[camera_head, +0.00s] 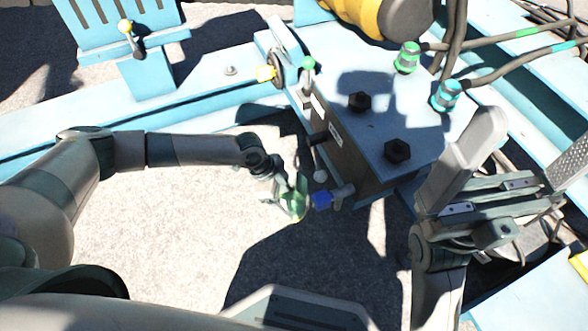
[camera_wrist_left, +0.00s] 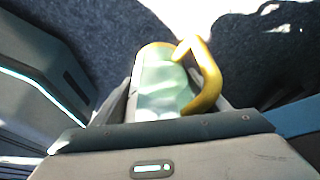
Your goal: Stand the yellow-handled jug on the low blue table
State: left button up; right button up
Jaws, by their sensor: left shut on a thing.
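My left gripper (camera_head: 290,192) is shut on the jug (camera_head: 298,205), a small clear greenish vessel, and holds it over the pale ground left of the blue valve box. In the left wrist view the jug (camera_wrist_left: 160,85) sits between the fingers of my left gripper (camera_wrist_left: 165,100), with its yellow rim up and its yellow handle (camera_wrist_left: 208,80) on the right. My right gripper (camera_head: 515,165) is at the right, its fingers spread apart and nothing seen between them. I cannot tell which blue surface is the low table.
The blue valve box (camera_head: 385,115) has black knobs on top and a blue-handled tap (camera_head: 322,200) close beside the jug. Hoses with green (camera_head: 407,57) and teal (camera_head: 446,95) couplings run at the upper right. A blue rail (camera_head: 200,95) crosses behind. Pale ground (camera_head: 170,235) is open at left.

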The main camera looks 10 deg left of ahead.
pick_arm(q)
jog(key=w+a+r+n+t+y, duration=0.1)
jog(key=r+n, duration=0.4)
jog(key=r, duration=0.6)
jog(key=w+a+r+n+t+y, duration=0.1)
jog(key=a+r+n, duration=0.3)
jog(key=r, duration=0.8)
jog(key=w+a+r+n+t+y, duration=0.1)
jog(key=a+r+n+t+y, duration=0.1)
jog(key=r+n, duration=0.5)
notch_tip(320, 180, up, 4)
jog(key=shift+w+a+r+n, duration=0.15)
jog(key=shift+a+r+n, duration=0.05)
jog(key=shift+n, duration=0.2)
